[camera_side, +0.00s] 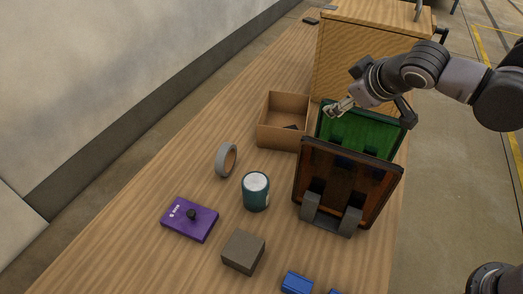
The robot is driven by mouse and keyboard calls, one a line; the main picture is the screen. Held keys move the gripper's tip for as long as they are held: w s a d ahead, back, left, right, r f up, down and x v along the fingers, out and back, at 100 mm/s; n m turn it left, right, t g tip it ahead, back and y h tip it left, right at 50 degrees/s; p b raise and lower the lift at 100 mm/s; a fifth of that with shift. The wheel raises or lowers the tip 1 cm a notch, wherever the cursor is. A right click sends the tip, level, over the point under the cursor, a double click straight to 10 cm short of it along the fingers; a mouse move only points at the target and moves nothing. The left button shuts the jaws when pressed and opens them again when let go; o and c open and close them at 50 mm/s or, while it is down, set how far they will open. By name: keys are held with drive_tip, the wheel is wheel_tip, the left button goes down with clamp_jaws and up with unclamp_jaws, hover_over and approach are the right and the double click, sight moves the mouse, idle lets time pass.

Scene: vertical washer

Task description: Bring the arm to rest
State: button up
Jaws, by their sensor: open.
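My gripper (338,107) is in the upper right of the side view, at the end of my arm, which reaches in from the right. It is open and I see nothing between its fingers. It hangs above the upper left corner of a green panel (378,138). The green panel stands upright behind a brown-orange panel (334,172), which leans in a grey holder (330,216). Whether the gripper touches the green panel cannot be told from this angle.
An open cardboard box (270,135) stands left of the panels. A grey tape roll (226,160), a teal can (256,191), a purple box (189,219), a grey block (243,252) and a blue item (297,282) lie nearer. A large wooden box (345,55) stands behind. The table's left side is clear.

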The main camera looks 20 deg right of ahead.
drive_tip(key=s+d+f+m+g, duration=0.1)
drive_tip(key=s+d+f+m, duration=0.1)
drive_tip(key=s+d, duration=0.4)
drive_tip(key=s+d+f+m+g+y, duration=0.1)
drive_tip(key=s+d+f+m, duration=0.2)
drive_tip(key=s+d, duration=0.4)
drive_tip(key=shift+s+d+f, duration=0.2)
drive_tip(key=shift+s+f, duration=0.35)
drive_tip(key=shift+s, duration=0.45)
